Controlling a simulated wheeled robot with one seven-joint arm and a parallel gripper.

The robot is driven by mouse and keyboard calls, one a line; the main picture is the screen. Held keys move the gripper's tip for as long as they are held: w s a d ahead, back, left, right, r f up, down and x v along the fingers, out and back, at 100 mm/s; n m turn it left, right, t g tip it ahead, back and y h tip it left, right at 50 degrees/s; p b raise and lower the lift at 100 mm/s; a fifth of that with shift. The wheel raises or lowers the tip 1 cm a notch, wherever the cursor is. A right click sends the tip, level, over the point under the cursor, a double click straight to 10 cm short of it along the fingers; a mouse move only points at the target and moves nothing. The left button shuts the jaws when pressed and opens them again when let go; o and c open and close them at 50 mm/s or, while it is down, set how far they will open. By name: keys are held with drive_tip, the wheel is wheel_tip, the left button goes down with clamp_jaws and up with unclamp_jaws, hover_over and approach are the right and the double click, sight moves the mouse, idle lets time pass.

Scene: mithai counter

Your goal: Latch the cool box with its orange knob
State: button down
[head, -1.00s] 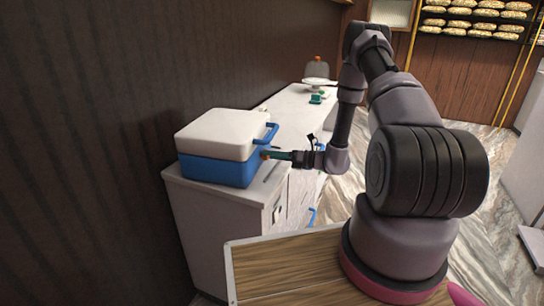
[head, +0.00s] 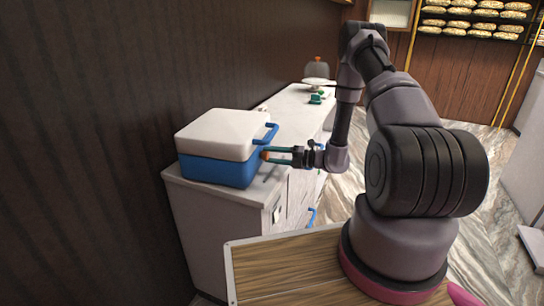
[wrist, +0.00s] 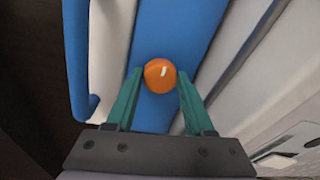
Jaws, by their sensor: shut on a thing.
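The cool box (head: 213,172) has a blue body, a white lid (head: 215,132) and a blue handle (head: 268,134). It stands on the near end of the white counter with its lid down. The orange knob (wrist: 160,75) is on the blue side; in the head view only a small part of the knob (head: 264,155) shows. My gripper (wrist: 158,85) has its green fingers on either side of the knob and is shut on it. In the head view my gripper (head: 270,155) reaches the box from the right. The knob carries a pale mark, tilted from upright.
The white counter (head: 285,108) runs back from the box, with a cake stand (head: 316,82) and small green things (head: 315,98) at its far end. A dark wall (head: 85,130) is close on the left. Striped floor (head: 335,195) is open to the right.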

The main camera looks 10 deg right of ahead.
drive_tip(key=shift+d, duration=0.1)
idle(0.3)
drive_tip(key=shift+c, duration=1.4)
unclamp_jaws()
drive_tip(key=v, duration=1)
drive_tip(key=shift+s+d, duration=0.2)
drive_tip(key=shift+d, duration=0.15)
